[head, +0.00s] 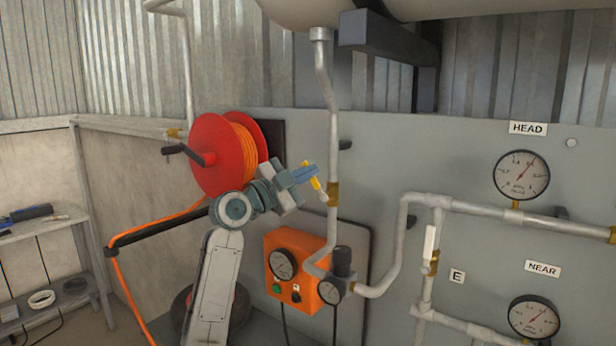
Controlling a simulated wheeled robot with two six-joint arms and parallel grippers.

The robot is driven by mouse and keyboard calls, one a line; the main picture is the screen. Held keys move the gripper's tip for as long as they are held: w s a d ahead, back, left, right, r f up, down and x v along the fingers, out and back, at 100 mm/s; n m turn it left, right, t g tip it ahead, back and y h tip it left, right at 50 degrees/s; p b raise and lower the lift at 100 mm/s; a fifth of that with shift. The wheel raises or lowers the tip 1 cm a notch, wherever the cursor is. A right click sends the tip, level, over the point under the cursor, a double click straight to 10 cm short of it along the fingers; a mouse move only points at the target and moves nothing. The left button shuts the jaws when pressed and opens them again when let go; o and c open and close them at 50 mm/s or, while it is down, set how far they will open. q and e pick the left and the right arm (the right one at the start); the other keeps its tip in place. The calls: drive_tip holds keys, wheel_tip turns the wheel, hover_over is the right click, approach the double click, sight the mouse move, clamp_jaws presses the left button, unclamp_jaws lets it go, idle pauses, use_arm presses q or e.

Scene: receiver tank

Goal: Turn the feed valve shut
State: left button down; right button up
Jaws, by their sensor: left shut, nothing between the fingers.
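A brass valve (333,194) sits on the vertical grey pipe that comes down from the tank. Its yellow lever (317,185) slants up and to the left, away from the pipe. My left gripper (309,173) is shut and empty, with its blue-grey fingers at the lever's upper part. The fingers overlap the lever in the picture; I cannot tell whether they touch it. A second brass valve (434,265) with a white lever (429,243) in line with its pipe is further right, near a label "E". No label marks which valve is the feed valve. My right gripper is out of view.
An orange compressor box (290,297) with gauges is below the lever. A red hose reel (212,152) is behind my left arm. The vertical pipe (333,140) stands just right of the gripper. The grey panel (400,150) carries gauges labelled HEAD and NEAR.

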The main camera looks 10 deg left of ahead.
use_arm(q)
drive_tip(key=a+f+n+t+y+b, duration=0.1)
drive_tip(key=n, duration=0.2)
drive_tip(key=w+a+f+n+t+y+b, duration=0.1)
drive_tip(key=f+n+b, duration=0.1)
drive_tip(key=n, duration=0.2)
drive_tip(key=a+f+n+t+y+b, duration=0.1)
drive_tip(key=n, duration=0.3)
drive_tip(key=shift+w+f+t+y+b, duration=0.15)
drive_tip(key=shift+f+t+y+b, duration=0.1)
drive_tip(key=shift+t+y+b, duration=0.1)
drive_tip(key=shift+a, duration=0.1)
idle(0.4)
